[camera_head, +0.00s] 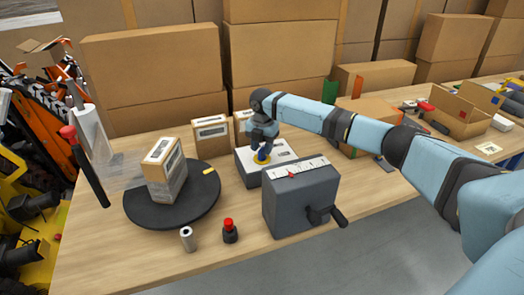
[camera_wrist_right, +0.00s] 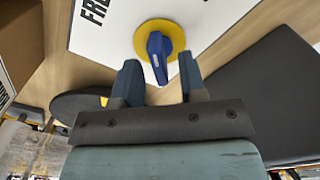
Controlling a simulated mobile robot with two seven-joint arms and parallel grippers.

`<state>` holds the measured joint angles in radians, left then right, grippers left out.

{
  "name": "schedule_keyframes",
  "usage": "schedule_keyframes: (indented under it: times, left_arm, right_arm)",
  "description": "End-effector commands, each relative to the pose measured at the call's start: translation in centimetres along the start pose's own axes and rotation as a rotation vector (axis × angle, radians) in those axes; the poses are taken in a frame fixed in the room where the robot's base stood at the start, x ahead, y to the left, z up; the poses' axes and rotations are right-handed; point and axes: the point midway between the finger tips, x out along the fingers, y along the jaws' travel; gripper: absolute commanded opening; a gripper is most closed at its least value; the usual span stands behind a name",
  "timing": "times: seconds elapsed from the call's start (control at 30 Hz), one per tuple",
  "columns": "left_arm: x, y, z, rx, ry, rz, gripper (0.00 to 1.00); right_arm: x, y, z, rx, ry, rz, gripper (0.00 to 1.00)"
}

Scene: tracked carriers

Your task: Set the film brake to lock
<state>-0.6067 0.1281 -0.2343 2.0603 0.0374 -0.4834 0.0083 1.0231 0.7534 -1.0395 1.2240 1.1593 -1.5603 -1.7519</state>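The film brake (camera_head: 246,173) is a box with a white top on the table, behind the dark crank box. A blue knob (camera_wrist_right: 157,56) on a yellow disc sits on its white face, and the letters "FRE" (camera_wrist_right: 95,10) show beside it, cut off by the view edge. In the head view the yellow disc (camera_head: 262,160) is partly hidden by my right gripper (camera_head: 263,148), which points down over it. In the right wrist view the fingers (camera_wrist_right: 160,80) are apart, with the near end of the knob between their tips. No grip on it shows. My left gripper is not in view.
A dark box (camera_head: 300,205) with a white scale and crank stands just in front. A black turntable (camera_head: 140,212) bearing a wrapped carton (camera_head: 165,172) is at left. A red-topped post (camera_head: 229,231) and small roll (camera_head: 187,240) stand at the front edge. Cartons (camera_head: 155,60) line the back.

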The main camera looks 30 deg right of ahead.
Motion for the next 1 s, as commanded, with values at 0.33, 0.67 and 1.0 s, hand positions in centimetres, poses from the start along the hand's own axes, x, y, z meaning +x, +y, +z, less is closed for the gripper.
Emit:
schedule_keyframes:
  times: [0.33,0.67,1.0]
  left_arm:
    - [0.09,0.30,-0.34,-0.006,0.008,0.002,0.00]
    - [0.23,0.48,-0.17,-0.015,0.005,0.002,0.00]
    - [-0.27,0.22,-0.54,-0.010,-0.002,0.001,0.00]
  right_arm:
    - [1.50,0.04,-0.03,-0.001,0.000,0.001,0.38]
    - [1.47,0.03,-0.04,-0.001,0.000,0.000,0.00]
    - [1.21,0.03,-0.07,0.030,0.002,0.000,0.00]
